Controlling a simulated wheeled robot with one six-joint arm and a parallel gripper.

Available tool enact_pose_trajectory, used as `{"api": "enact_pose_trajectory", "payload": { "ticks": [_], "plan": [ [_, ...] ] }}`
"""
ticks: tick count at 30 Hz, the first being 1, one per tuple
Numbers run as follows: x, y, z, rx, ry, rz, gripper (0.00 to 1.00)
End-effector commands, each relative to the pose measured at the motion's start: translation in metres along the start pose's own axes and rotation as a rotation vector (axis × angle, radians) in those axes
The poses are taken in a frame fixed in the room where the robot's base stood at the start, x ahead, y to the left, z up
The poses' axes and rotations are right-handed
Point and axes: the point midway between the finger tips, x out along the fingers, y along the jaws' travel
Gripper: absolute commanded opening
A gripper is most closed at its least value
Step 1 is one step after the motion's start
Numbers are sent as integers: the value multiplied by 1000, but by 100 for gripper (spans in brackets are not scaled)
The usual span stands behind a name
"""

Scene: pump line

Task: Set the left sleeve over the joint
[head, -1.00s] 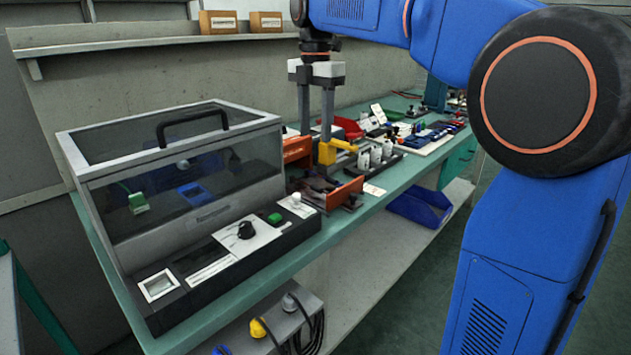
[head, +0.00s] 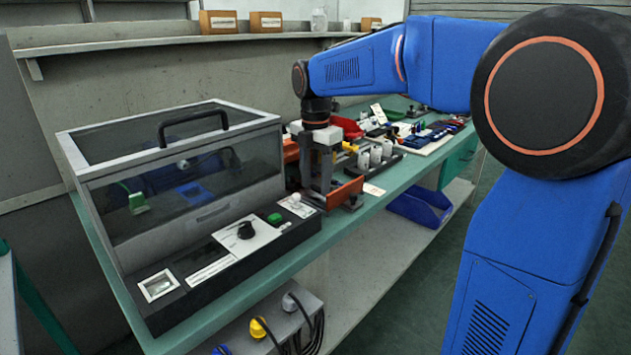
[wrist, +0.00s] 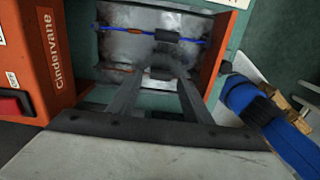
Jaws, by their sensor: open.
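In the wrist view a thin blue wire runs across a grey metal bed, with a copper-brown joint (wrist: 136,31) on its left part and a black sleeve (wrist: 180,36) to the joint's right, apart from it. Nearer me, a second line shows a reddish patch (wrist: 128,70) and a dark rounded piece (wrist: 158,73) between my fingertips; I cannot tell whether that piece is a sleeve. My gripper (wrist: 160,80) is open, its fingers apart on either side of that piece; contact is unclear. In the head view my gripper (head: 321,182) is down inside the orange-sided fixture, and the wires are hidden.
An orange box marked Cindervane (wrist: 58,60) with a red switch stands close on the left. A clear-lidded case (head: 180,190) stands left on the bench.

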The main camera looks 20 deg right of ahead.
Motion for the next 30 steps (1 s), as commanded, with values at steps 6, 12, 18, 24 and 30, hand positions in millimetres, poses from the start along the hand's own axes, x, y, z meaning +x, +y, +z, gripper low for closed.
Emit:
{"api": "enact_pose_trajectory", "payload": {
  "ticks": [6, 12, 18, 24, 30],
  "plan": [
    [2, 0, 0, 0, 0, 1, 45],
    [2, 0, 0, 0, 0, 0, 19],
    [2, 0, 0, 0, 0, 0, 0],
    [1, 13, 0, 0, 0, 0, 0],
    [2, 41, 0, -2, 0, -1, 0]
  ]
}}
